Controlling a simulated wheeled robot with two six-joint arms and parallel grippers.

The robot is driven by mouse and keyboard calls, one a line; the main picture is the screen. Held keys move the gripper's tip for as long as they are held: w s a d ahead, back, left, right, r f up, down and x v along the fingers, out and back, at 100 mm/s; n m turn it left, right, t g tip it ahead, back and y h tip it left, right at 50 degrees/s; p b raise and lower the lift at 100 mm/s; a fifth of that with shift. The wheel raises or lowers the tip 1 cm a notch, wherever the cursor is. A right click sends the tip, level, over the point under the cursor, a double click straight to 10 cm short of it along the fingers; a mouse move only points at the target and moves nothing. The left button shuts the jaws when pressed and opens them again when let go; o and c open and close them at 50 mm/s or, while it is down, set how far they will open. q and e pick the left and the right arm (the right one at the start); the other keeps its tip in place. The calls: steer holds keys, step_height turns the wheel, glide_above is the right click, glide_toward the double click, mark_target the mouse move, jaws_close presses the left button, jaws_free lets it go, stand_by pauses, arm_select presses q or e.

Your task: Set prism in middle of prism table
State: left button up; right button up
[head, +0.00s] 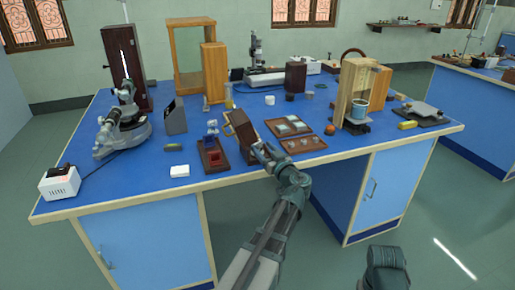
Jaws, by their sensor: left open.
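The spectrometer (124,132), grey with a round base, stands at the left of the blue bench; its prism table is too small to make out clearly. I cannot pick out the prism for certain. A small clear and bluish piece (211,128) shows at the back of a dark red tray with a red lining (215,160), but its shape is unclear. My left gripper (261,151) is open near the bench's front edge, just in front of a tilted wooden case (242,128). I cannot tell if it touches the case.
Two brown trays of small glass pieces (306,144) lie right of the case. A white power box (60,183) sits front left. The front-left bench top is mostly clear.

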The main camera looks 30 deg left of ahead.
mark_target(260, 145)
arm_select(q)
steer(key=x, duration=0.5)
steer(key=shift+w+f, duration=0.1)
steer(key=shift+f, duration=0.05)
jaws_close()
steer(key=shift+r+p, duration=0.4)
steer(key=shift+r, duration=0.15)
steer(key=shift+r+p, duration=0.45)
steer(key=shift+p, duration=0.05)
steer(key=v, duration=1.8)
steer(key=shift+f, duration=0.25)
